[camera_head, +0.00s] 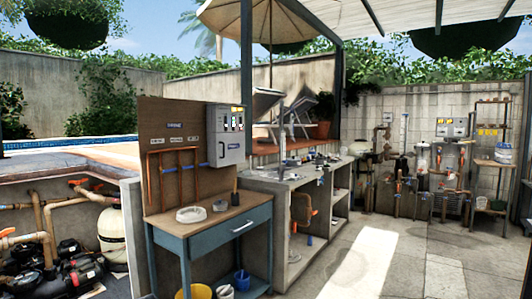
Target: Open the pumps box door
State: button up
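A grey box (226,135) is mounted on the brown board above the blue table, left of the middle. Its front shows colored indicators near the top and a small blue label lower down. The front looks shut. The label is too small to read, so I cannot confirm that this is the pumps box. Smaller light boxes with yellow labels (452,128) hang on the far wall at right. My gripper is not in view.
A blue table (215,240) with a drawer stands below the grey box, with buckets (194,291) under it. A concrete counter (296,186) adjoins it. Pumps and pipes (70,265) fill the left pit. The paved floor (400,262) at right is clear.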

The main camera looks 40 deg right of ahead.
aim_at(231, 147)
jog(key=z, duration=1.1)
